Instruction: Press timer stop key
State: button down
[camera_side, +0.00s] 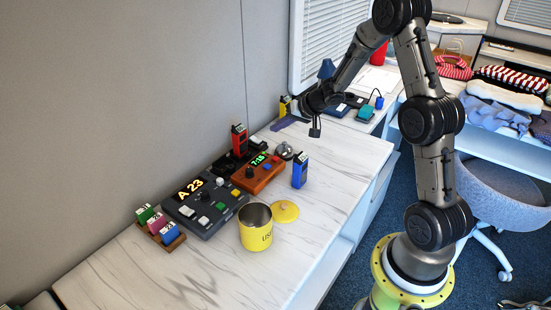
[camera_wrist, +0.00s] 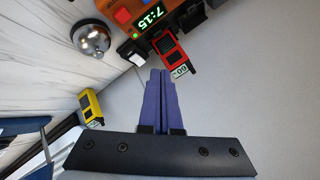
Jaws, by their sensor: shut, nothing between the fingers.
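The timer is a brown-orange box (camera_side: 258,182) on the marble-look counter, with a green display (camera_side: 259,159) reading 7:15 and small keys on top. In the wrist view, the timer (camera_wrist: 178,6) shows partly at the top edge, with its display and a red key (camera_wrist: 122,16). My gripper (camera_side: 275,128) has purple fingers, shut and empty. It is above the counter, behind and to the right of the timer, apart from it. The fingers (camera_wrist: 160,74) point toward a red tagged block (camera_wrist: 171,50) in the wrist view.
A silver bell (camera_side: 284,151) and a blue tagged block (camera_side: 300,170) stand near the timer. A grey console (camera_side: 205,207) showing A 23, a rack of tagged blocks (camera_side: 160,228) and a yellow can (camera_side: 256,236) are left and front. The wall (camera_side: 150,90) runs close behind.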

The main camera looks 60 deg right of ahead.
aim_at(273, 158)
jog(key=shift+f, duration=4.4)
jog(key=shift+f, duration=0.15)
jog(key=shift+f, duration=0.25)
jog(key=shift+a+f, duration=0.1)
jog(key=shift+f, duration=0.55)
jog(key=shift+r, duration=1.05)
notch_tip(273, 158, up, 5)
